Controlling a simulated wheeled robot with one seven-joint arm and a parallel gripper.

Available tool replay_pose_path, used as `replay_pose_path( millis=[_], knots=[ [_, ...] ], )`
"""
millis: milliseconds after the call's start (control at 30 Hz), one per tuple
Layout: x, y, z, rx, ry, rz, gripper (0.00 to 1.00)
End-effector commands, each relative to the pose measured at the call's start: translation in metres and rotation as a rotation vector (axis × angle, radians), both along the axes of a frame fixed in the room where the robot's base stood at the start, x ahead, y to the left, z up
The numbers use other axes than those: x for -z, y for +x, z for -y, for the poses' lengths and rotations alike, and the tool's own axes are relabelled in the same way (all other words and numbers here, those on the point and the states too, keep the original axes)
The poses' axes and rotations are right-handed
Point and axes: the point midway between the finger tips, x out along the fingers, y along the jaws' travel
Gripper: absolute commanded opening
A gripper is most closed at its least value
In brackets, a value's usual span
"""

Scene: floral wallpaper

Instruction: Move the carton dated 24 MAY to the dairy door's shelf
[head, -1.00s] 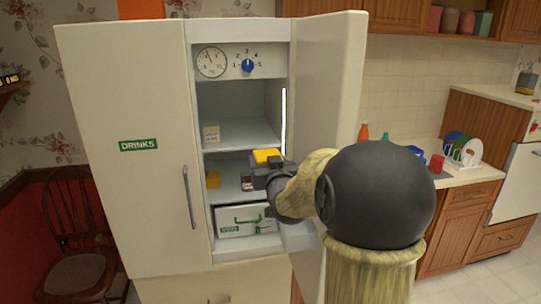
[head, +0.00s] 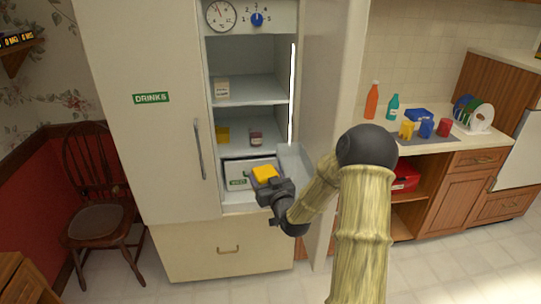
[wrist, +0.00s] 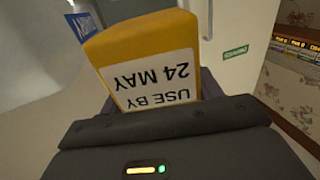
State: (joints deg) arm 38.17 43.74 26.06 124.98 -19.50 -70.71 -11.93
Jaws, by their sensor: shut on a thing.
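My gripper (head: 272,186) is shut on a yellow carton (head: 265,173), in front of the open fridge compartment at drawer height. In the wrist view the carton (wrist: 150,60) has a white label reading "USE BY 24 MAY", upside down in the picture. The open fridge door (head: 328,70) stands at right in the head view, with a pale shelf (head: 294,163) low on its inner side. A blue label (wrist: 84,24), apparently reading DAIRY, shows at the upper left of the wrist view, beyond the carton.
Inside the fridge are a whitish carton (head: 221,88) on the upper shelf, another yellow carton (head: 222,135) and a dark-red jar (head: 256,138) below, and a drawer (head: 238,172) at the bottom. The closed DRINKS door (head: 140,120) is at left. A counter (head: 440,143) stands at right.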

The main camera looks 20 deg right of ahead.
Motion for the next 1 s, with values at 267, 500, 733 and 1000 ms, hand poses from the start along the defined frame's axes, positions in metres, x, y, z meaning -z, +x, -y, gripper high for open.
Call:
replay_pose_path(
  millis=[267, 500, 733, 1000],
  knots=[
    [0.086, -0.012, -0.029, -0.069, 0.009, -0.004, 0.35],
    [0.149, -0.036, -0.06, -0.096, 0.009, -0.004, 0.35],
    [0.198, -0.068, -0.089, -0.07, 0.009, -0.005, 0.35],
    [0.23, -0.101, -0.119, -0.01, 0.005, -0.002, 0.35]
  ],
)
